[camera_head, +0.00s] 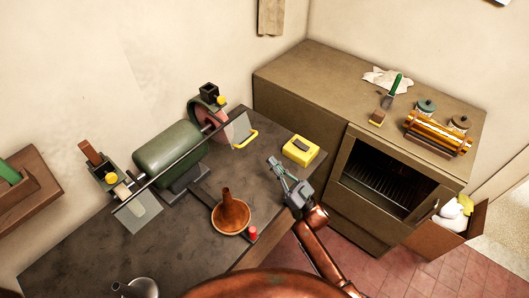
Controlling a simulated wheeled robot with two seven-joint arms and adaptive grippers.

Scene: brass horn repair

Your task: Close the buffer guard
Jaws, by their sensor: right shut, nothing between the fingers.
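The buffer (168,152) is a green motor on the workbench, with a long dark bar running along its front. At its right end is a pinkish wheel (206,122) under a dark hood. A grey see-through guard plate (237,128) stands tilted outward there, clear of the wheel's front, with a yellow handle (246,138) at its lower edge. A second pale plate (138,210) sits at the left end. My right gripper (273,164) is shut and empty, over the bench's right part, below and right of the yellow handle and apart from it. My left gripper is not in view.
A yellow box (301,150) lies near the bench's right edge, close to my right gripper. A copper funnel-shaped piece (231,215) and a small red-topped item (252,233) are at the front. A cabinet (300,80) with an open oven-like compartment (387,182) stands right.

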